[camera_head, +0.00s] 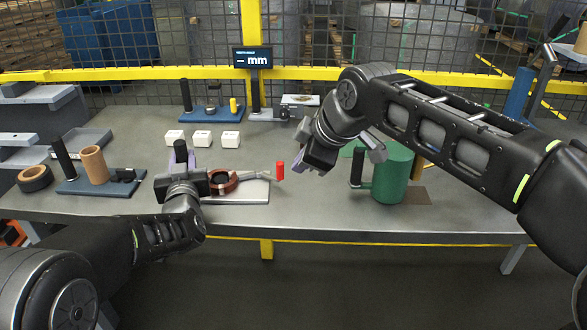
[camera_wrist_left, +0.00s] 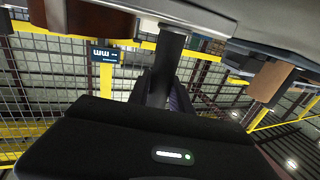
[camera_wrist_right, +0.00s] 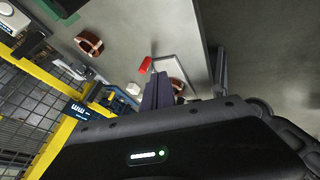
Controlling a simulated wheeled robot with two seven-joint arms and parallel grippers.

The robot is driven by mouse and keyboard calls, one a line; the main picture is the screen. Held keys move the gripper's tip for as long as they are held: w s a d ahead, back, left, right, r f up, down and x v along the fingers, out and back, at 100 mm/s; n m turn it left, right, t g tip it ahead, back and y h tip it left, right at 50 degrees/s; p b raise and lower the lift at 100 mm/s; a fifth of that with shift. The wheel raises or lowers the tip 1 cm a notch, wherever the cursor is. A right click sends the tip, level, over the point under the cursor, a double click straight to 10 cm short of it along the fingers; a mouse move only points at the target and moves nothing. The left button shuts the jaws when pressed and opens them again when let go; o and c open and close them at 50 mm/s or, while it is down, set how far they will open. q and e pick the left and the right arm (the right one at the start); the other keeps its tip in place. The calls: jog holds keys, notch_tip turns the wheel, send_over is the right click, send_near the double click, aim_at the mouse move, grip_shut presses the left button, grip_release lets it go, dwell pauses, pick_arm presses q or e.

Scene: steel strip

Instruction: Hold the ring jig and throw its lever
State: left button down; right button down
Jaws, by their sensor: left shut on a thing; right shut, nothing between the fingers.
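The ring jig has a pale base plate (camera_head: 250,191), a brown ring (camera_head: 224,184) and a grey lever (camera_head: 250,175) ending in an upright red grip (camera_head: 280,171). My left gripper (camera_head: 181,164) is shut on the jig's dark post (camera_head: 181,150), left of the ring. The post (camera_wrist_left: 170,60) also stands between the fingers in the left wrist view. My right gripper (camera_head: 315,162) is shut and empty, above the table right of the red grip and apart from it. The red grip (camera_wrist_right: 146,65) shows just beyond its fingers (camera_wrist_right: 160,92) in the right wrist view.
A green cylinder (camera_head: 394,174) with a dark handle stands close on the right. A blue fixture (camera_head: 103,184) with a brown tube (camera_head: 94,163) is at left. Three white blocks (camera_head: 202,138) and a display (camera_head: 252,58) reading "– mm" are behind. Bare table lies in front of the jig.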

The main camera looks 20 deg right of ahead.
pick_arm(q)
jog(key=shift+f, duration=0.2)
pick_arm(e)
jog(key=shift+r, duration=0.15)
jog(key=v, duration=1.2)
jog(key=shift+s, duration=0.1)
pick_arm(q)
jog(key=c, duration=1.1)
grip_release()
jog(key=shift+r, duration=0.1)
jog(key=s, duration=1.2)
jog(key=shift+d, duration=0.1)
